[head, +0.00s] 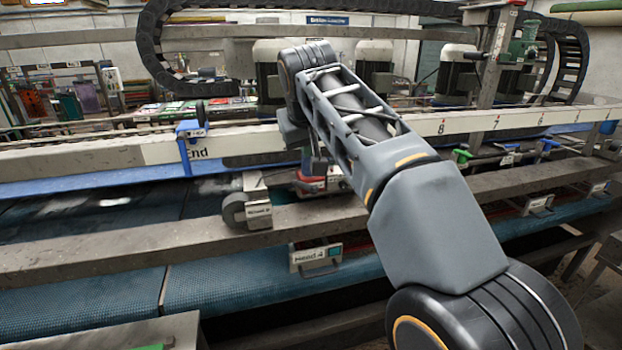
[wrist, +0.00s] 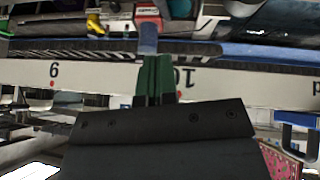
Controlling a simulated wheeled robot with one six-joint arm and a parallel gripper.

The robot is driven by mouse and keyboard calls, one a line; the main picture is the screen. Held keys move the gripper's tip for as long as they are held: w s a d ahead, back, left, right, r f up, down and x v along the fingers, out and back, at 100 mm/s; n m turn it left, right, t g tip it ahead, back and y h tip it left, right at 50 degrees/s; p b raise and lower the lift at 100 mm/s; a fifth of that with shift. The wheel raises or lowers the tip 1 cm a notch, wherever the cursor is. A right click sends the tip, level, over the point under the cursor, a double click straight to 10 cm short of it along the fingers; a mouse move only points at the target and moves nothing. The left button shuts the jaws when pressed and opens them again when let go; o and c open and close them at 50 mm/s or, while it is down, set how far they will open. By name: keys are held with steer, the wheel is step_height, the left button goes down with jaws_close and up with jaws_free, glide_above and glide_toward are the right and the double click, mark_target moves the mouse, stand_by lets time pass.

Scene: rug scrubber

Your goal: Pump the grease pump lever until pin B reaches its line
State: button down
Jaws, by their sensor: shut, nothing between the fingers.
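My gripper (wrist: 154,62) shows in the wrist view as two narrow green fingers side by side, with no gap between them. They extend from a wide black block and hold nothing. They overlap the white numbered beam (wrist: 100,76), between its 9 and 10 marks; I cannot tell whether they touch it. In the head view my arm hides the gripper. A green upright device (head: 525,42) at the upper right of the head view may be the grease pump. Its lever, pin B and the line cannot be made out.
The numbered beam (head: 440,124) runs across the head view, with a blue bracket (head: 190,135) near "End". A grey rail (head: 100,245) crosses in front, above the blue belt (head: 80,308). A Head 4 unit (head: 316,257) hangs below it. Black cable chains (head: 150,40) arch behind.

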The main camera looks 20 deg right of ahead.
glide_above(312, 190)
step_height(312, 190, down, 4)
step_height(312, 190, down, 4)
steer(key=shift+f, duration=0.2)
steer(key=shift+f, duration=0.15)
steer(key=s+f+t+b, duration=0.3)
steer(key=f+b, duration=0.7)
steer(key=b, duration=1)
steer(key=shift+s+t, duration=0.4)
steer(key=shift+t, duration=0.3)
steer(key=shift+f, duration=0.15)
